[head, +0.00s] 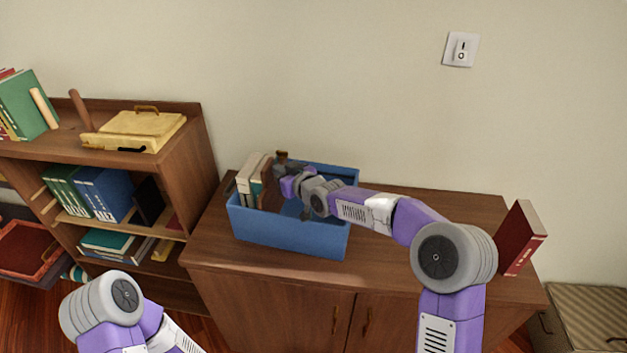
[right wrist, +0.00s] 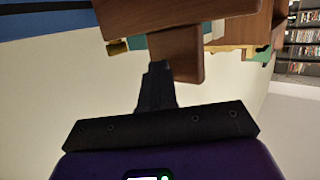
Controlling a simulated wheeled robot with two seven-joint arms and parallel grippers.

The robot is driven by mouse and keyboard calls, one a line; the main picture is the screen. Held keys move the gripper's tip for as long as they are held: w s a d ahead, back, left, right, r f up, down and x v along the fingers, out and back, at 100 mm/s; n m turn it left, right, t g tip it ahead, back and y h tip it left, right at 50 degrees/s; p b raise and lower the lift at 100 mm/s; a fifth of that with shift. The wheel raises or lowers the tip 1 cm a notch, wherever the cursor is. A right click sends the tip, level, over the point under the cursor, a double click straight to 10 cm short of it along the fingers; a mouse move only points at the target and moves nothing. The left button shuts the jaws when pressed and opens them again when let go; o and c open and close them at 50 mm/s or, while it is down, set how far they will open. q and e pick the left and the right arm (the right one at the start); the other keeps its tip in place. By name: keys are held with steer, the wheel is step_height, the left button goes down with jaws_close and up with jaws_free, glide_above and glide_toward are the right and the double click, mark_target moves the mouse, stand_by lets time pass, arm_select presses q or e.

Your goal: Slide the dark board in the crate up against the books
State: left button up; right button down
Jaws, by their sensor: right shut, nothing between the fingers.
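The blue crate (head: 290,237) stands on the low cabinet. Several upright books (head: 250,178) with pale and greenish covers stand at its left end. The dark brown board (head: 271,196) stands upright just right of them; my arm partly hides it, so I cannot tell whether it touches the books. My right gripper (head: 280,170) is shut and empty, at the board's right side near its upper edge. In the right wrist view the shut fingers (right wrist: 156,85) point at brown wood (right wrist: 176,58), close to or touching it. My left gripper is out of view; only its arm shows.
A dark red book (head: 520,238) leans at the cabinet top's (head: 400,262) right end. A bookshelf (head: 185,150) with books and a yellow box (head: 135,130) stands at left. The cabinet top in front of the crate is clear. The wall is close behind.

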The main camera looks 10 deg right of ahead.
steer(key=shift+w+a, duration=0.2)
steer(key=shift+a, duration=0.35)
steer(key=shift+w+a, duration=0.2)
steer(key=shift+a, duration=0.35)
steer(key=d, duration=0.1)
steer(key=s+d, duration=0.1)
steer(key=d, duration=0.1)
steer(key=s+d, duration=0.1)
steer(key=d, duration=0.1)
steer(key=shift+s, duration=0.1)
steer(key=v, duration=0.7)
steer(key=shift+p, duration=0.4)
steer(key=shift+s+d, duration=0.1)
steer(key=shift+s, duration=0.05)
